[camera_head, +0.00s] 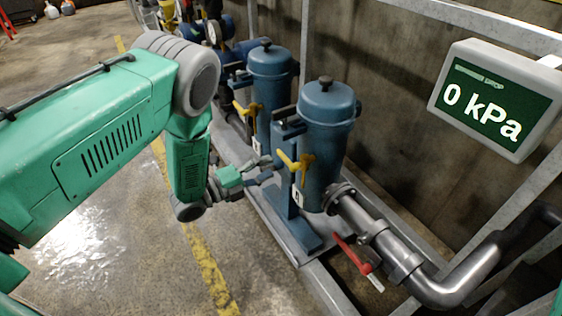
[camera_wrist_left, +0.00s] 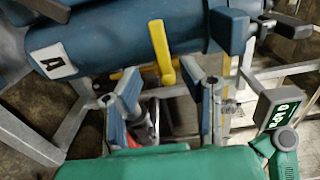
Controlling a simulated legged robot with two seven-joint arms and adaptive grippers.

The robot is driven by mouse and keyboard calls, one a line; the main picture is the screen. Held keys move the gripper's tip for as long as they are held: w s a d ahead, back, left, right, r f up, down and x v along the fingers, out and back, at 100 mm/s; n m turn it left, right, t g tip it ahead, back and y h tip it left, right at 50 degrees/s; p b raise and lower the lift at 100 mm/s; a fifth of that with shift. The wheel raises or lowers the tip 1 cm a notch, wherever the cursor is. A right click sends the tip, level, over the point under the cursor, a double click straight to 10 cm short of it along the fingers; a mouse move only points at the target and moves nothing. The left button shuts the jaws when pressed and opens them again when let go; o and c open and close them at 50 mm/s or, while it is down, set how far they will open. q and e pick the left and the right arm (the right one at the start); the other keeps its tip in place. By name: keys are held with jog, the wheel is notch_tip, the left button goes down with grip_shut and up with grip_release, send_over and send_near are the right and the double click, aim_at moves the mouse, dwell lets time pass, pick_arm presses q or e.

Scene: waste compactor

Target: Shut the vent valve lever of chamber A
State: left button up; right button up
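In the head view two blue chambers stand in a row, a nearer one (camera_head: 325,120) and a farther one (camera_head: 270,85). The nearer one carries a yellow lever (camera_head: 297,163), the farther one another yellow lever (camera_head: 243,112). Their labels are too small to read there. In the left wrist view a white label A (camera_wrist_left: 52,61) is on a blue chamber (camera_wrist_left: 110,28) with a yellow lever (camera_wrist_left: 161,50). My left gripper (camera_head: 264,169) is open and empty, just left of the nearer chamber's lever. In the left wrist view the lever appears between and beyond the fingers (camera_wrist_left: 168,100). My right gripper is not in view.
A display (camera_head: 490,98) at right reads 0 kPa. A red handle (camera_head: 352,254) sits low by the silver pipe (camera_head: 380,235) right of the nearer chamber. Metal frame bars surround the chambers.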

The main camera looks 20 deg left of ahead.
pick_arm(q)
jog(key=v, duration=0.5)
jog(key=shift+s+a, duration=0.25)
jog(key=shift+s, duration=0.05)
jog(key=s+a+f+n+g+y, duration=0.1)
jog(key=s+f+n+g+y, duration=0.4)
jog(key=s+f+n+y, duration=0.6)
jog(key=s+n+g, duration=0.8)
jog(key=s+n, duration=0.6)
jog(key=s, duration=0.4)
jog(key=shift+s+r+g, duration=0.2)
jog(key=shift+g, duration=0.1)
